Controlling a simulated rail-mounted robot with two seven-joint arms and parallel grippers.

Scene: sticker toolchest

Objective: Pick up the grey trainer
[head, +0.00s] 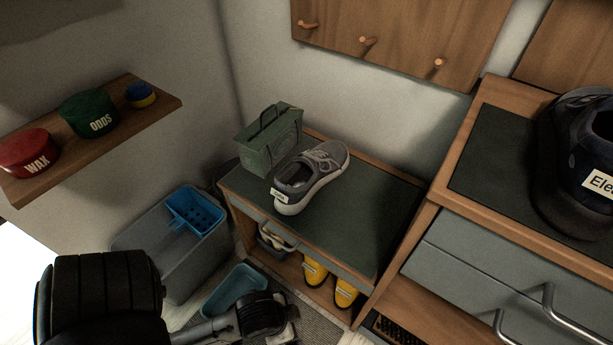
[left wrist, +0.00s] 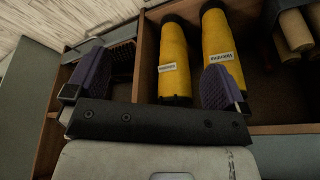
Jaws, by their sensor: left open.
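The grey trainer (head: 312,176) sits upright on the dark green top of the low bench (head: 365,215) in the head view. It has a pale sole and a small white label at its near end. The left wrist view does not show it. My left gripper (left wrist: 157,70) is open in the left wrist view, its two purple-padded fingers apart with nothing gripped. It faces the compartments under the bench top, away from the trainer. Part of my left arm crosses the bottom of the head view. My right gripper is in neither view.
A green metal box (head: 268,140) stands right behind the trainer. A taller cabinet with a dark shoe (head: 580,160) rises at right. The bench top right of the trainer is clear.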

